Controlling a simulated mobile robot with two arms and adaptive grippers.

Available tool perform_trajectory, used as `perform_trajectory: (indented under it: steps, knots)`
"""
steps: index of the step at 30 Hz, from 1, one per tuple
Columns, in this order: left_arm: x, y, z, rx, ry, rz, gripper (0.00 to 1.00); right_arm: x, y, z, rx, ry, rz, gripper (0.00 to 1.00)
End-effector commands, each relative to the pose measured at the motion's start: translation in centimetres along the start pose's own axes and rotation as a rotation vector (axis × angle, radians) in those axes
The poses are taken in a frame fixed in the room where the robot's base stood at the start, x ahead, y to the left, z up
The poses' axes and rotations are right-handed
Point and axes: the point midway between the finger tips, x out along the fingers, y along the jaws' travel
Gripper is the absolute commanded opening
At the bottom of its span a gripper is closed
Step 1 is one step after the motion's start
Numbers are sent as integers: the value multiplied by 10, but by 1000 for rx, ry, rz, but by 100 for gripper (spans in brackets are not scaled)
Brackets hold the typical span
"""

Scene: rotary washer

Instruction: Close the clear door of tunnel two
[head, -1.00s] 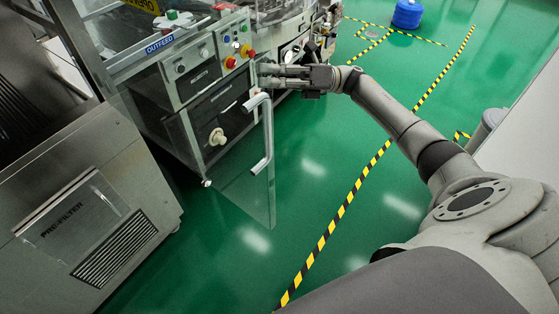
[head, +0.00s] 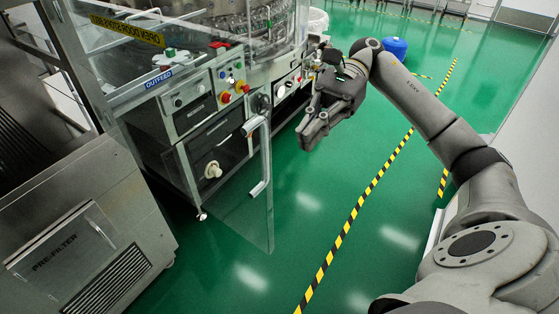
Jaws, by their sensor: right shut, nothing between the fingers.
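A clear door (head: 245,200) with a grey bar handle (head: 265,152) stands swung out from the front of the washer machine (head: 190,110), over the green floor. Its see-through panel is hard to make out against the floor. I cannot read a tunnel number on it. My right gripper (head: 312,138) is to the right of the door handle, apart from it, in front of the machine. Its fingers are together with nothing between them, pointing down and to the left. My left gripper is out of view.
A control panel with coloured buttons (head: 232,83) is on the machine behind the door. A steel pre-filter cabinet (head: 85,225) stands at the left. A blue container (head: 394,48) is at the back. The green floor right of the door is clear, with yellow-black tape (head: 372,187).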

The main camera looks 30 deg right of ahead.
Motion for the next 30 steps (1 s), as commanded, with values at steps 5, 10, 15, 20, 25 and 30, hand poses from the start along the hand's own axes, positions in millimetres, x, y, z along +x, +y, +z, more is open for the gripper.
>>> perform_trajectory:
  steps: [5, 10, 15, 20, 25, 30]
  knots:
    - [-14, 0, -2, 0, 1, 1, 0, 33, 1, 3, 3, 0, 4, 0]
    - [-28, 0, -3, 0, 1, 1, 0, 62, 0, 8, 1, -1, 3, 0]
    - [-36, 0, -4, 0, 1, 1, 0, 80, 0, 12, 0, -1, 1, 0]
    - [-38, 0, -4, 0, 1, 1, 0, 87, 0, 12, 1, -2, 0, 0]
    - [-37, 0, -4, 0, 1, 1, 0, 88, 0, 12, 1, -2, -1, 0]
    - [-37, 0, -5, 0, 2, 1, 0, 88, -1, 12, 0, -2, -1, 0]
